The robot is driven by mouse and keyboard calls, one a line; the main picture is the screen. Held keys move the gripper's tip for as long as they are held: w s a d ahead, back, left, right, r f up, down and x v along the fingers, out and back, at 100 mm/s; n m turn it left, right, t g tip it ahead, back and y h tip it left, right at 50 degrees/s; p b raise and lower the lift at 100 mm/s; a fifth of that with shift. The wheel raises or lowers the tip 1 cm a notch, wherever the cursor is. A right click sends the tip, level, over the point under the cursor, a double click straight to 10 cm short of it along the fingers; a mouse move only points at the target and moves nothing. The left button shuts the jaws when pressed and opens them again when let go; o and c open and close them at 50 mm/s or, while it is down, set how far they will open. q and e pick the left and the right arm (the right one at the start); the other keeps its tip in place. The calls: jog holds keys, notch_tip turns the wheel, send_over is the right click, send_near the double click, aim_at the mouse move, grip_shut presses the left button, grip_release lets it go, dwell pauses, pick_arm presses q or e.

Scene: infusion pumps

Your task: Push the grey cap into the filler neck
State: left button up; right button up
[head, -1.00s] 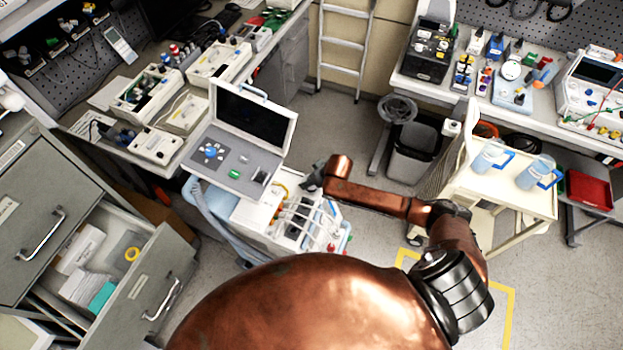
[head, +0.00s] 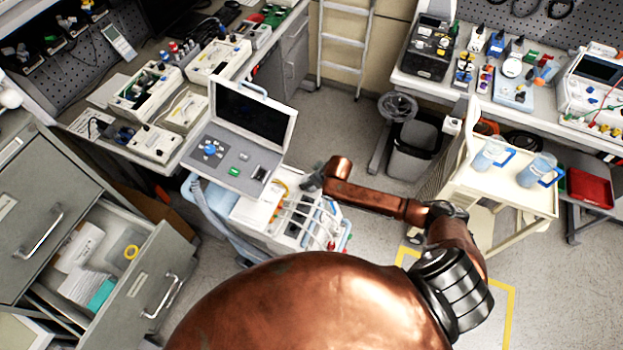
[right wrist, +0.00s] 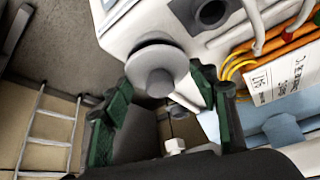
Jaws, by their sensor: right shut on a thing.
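The grey cap (right wrist: 160,80) is a round knob with a wider grey disc behind it, seen in the right wrist view against a corner of the white pump unit (right wrist: 125,28). My right gripper (right wrist: 163,85) has its dark green fingers on both sides of the cap and is shut on it. In the head view this gripper (head: 312,181) is small, at the upper edge of the pump unit (head: 262,212). The filler neck is not clearly seen; the cap and disc cover that spot, and I cannot tell how deep the cap sits. My left gripper is not in view.
A dark round opening (right wrist: 212,12) and orange tubes (right wrist: 240,65) lie close to the right finger. A cream cart (head: 500,190) is at the right.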

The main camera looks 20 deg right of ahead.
jog(key=shift+f, duration=0.5)
jog(key=o, duration=1.1)
jog(key=shift+s+r, duration=0.1)
jog(key=shift+r, duration=0.1)
jog(key=v, duration=1.1)
jog(key=shift+s+d+r, duration=0.1)
jog(key=shift+r, duration=0.2)
